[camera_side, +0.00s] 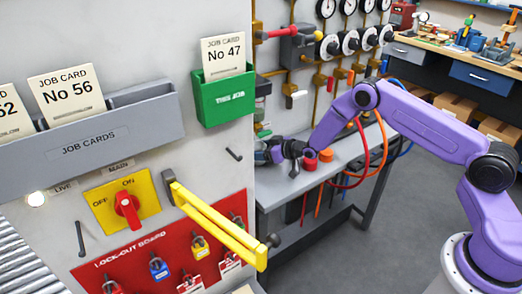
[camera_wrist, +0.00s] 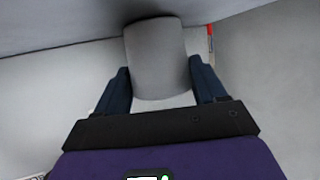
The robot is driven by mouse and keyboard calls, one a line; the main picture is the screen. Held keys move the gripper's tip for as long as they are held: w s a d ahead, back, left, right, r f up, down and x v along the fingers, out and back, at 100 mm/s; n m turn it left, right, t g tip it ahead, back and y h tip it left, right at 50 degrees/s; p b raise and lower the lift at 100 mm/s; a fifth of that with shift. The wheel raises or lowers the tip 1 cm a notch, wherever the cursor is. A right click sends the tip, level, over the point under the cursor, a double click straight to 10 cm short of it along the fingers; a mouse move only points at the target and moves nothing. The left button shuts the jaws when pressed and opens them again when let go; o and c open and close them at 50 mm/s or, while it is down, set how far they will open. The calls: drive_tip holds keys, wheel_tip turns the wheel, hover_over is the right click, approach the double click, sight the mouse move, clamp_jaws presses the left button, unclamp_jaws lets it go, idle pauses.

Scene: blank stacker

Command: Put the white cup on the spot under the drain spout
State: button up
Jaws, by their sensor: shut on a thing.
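A pale grey-white cylinder, which I take to be the white cup (camera_wrist: 157,60), is between the two dark blue fingers of my gripper (camera_wrist: 161,84) in the wrist view. My gripper is shut on its sides. In the side view my gripper (camera_side: 268,152) is low over the left end of the grey bench, close to the edge of the big wall panel. The cup cannot be made out there. I cannot make out the drain spout or the spot under it for certain in either view.
The grey bench (camera_side: 345,158) carries red-topped pieces (camera_side: 318,158) with coloured hoses beside my arm. Brass pipework with gauges (camera_side: 349,42) and valves is on the wall behind. A yellow bar (camera_side: 220,228) sticks out from the near panel. A small red item (camera_wrist: 210,30) shows in the wrist view.

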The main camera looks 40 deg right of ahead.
drive_tip(key=shift+f, duration=0.1)
drive_tip(key=o, duration=1)
drive_tip(key=shift+s+d+r, duration=0.15)
drive_tip(key=shift+s+r, duration=0.1)
drive_tip(key=shift+s, duration=0.05)
drive_tip(key=v, duration=1.1)
drive_tip(key=shift+s, duration=0.15)
